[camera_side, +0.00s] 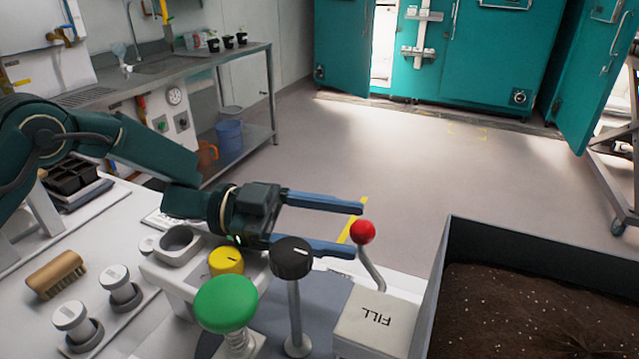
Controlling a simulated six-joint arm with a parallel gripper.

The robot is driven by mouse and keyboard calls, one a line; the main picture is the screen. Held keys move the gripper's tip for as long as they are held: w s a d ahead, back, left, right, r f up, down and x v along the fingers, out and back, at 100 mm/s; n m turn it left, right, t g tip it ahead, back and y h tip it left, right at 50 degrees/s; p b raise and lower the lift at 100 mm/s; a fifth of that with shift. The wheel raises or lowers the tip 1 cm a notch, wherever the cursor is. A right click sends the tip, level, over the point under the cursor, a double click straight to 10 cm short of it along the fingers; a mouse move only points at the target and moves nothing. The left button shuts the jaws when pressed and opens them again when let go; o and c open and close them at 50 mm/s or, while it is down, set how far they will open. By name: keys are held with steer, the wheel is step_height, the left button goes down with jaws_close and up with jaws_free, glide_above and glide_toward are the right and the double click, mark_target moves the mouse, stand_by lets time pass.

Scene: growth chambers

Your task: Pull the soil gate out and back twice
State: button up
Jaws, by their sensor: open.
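A box marked FILL (377,322) stands at the front, left of the soil bin. A bent metal rod with a red ball knob (362,232) rises from behind it; I cannot tell whether this is the soil gate's handle. My gripper (360,229) is open, its two blue fingers pointing right. The red knob shows at the fingertips, roughly between them in the picture; nothing shows it gripped, and I cannot tell the depth gap.
The grey bin (446,262) of dark soil is at right. A black knob on a post (292,258), a green button (225,304) and a yellow knob (226,261) stand below my gripper. Open floor lies beyond.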

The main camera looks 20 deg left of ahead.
steer(key=w+d, duration=0.1)
steer(key=d, duration=0.5)
jaws_close()
stand_by(1.5)
